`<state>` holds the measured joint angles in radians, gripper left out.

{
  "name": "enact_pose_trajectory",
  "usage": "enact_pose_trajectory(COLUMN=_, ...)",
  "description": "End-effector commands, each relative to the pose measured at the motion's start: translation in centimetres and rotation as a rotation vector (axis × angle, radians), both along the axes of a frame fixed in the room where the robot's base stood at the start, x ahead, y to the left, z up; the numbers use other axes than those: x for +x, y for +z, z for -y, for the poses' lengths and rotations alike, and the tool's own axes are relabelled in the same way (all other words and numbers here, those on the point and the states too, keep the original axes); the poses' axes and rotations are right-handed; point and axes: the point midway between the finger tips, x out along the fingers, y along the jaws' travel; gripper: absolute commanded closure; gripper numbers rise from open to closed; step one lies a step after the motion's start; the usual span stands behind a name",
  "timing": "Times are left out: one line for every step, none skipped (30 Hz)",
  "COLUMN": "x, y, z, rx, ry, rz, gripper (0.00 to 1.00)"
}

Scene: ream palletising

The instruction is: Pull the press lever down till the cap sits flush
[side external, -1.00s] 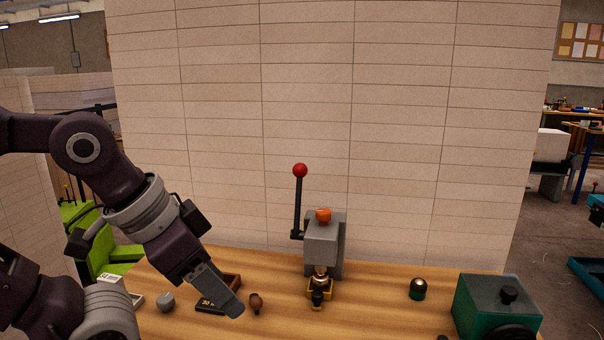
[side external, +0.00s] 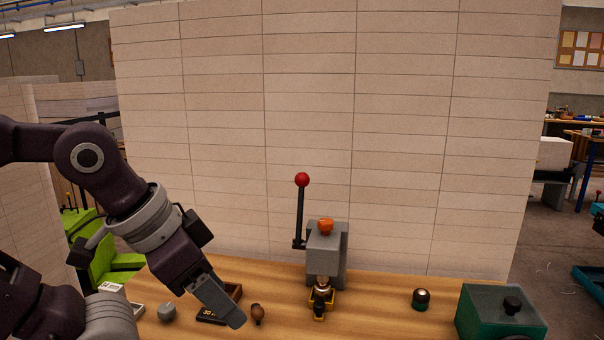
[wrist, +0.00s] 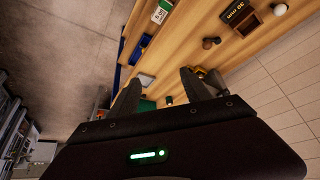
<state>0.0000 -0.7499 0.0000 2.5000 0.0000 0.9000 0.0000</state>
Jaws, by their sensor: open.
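The press (side external: 327,250) is a grey block standing upright on the bench, with an orange knob (side external: 325,226) on top. Its lever (side external: 300,215) is a black rod with a red ball (side external: 302,180), standing almost straight up on the press's left side. A dark and brass piece (side external: 322,290), which may hold the cap, sits in the yellow fixture under the press head. Whether the cap is flush cannot be seen. My gripper (side external: 237,318) is low to the left of the press, apart from the lever and empty. In the wrist view its two fingers (wrist: 160,85) stand apart.
A brown knob-shaped piece (side external: 257,314), a tray (side external: 233,291), a black box (side external: 208,314) and a grey ball-like piece (side external: 167,312) lie near my gripper. Right of the press are a dark domed cylinder (side external: 421,299) and a green box (side external: 495,312). A panelled wall (side external: 400,130) stands behind the bench.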

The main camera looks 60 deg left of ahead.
Motion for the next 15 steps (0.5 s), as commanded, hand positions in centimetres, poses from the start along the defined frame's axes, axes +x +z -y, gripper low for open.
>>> enact_pose_trajectory(x=0.0, y=0.0, z=0.0, rx=0.0, ry=0.0, rz=0.0, gripper=0.44)
enact_pose_trajectory(x=0.0, y=0.0, z=0.0, rx=0.0, ry=0.0, rz=0.0, gripper=0.44)
enact_pose_trajectory(x=0.0, y=0.0, z=0.0, rx=0.0, ry=0.0, rz=0.0, gripper=0.47)
enact_pose_trajectory(x=0.3, y=0.3, z=-0.1, rx=0.0, ry=0.004, rz=-0.001, gripper=0.47)
enact_pose_trajectory(x=0.9, y=0.8, z=-0.2, rx=0.001, ry=0.009, rz=-0.003, gripper=0.47)
enact_pose_trajectory(x=2.1, y=2.0, z=-0.6, rx=0.002, ry=0.023, rz=-0.01, gripper=0.47)
enact_pose_trajectory(x=3.6, y=3.2, z=-1.0, rx=0.004, ry=0.035, rz=-0.016, gripper=0.47)
enact_pose_trajectory(x=5.3, y=4.5, z=-1.7, rx=0.004, ry=0.051, rz=-0.024, gripper=0.47)
enact_pose_trajectory(x=8.1, y=6.4, z=-3.0, rx=0.004, ry=0.073, rz=-0.037, gripper=0.47)
enact_pose_trajectory(x=10.2, y=7.8, z=-4.2, rx=0.004, ry=0.087, rz=-0.047, gripper=0.47)
enact_pose_trajectory(x=12.4, y=9.0, z=-5.6, rx=0.003, ry=0.103, rz=-0.057, gripper=0.47)
enact_pose_trajectory(x=15.1, y=10.3, z=-7.8, rx=0.0, ry=0.12, rz=-0.069, gripper=0.47)
enact_pose_trajectory(x=17.0, y=11.0, z=-9.5, rx=-0.002, ry=0.131, rz=-0.075, gripper=0.47)
enact_pose_trajectory(x=18.6, y=11.6, z=-11.2, rx=-0.003, ry=0.14, rz=-0.082, gripper=0.47)
enact_pose_trajectory(x=20.5, y=12.1, z=-13.6, rx=-0.007, ry=0.149, rz=-0.088, gripper=0.47)
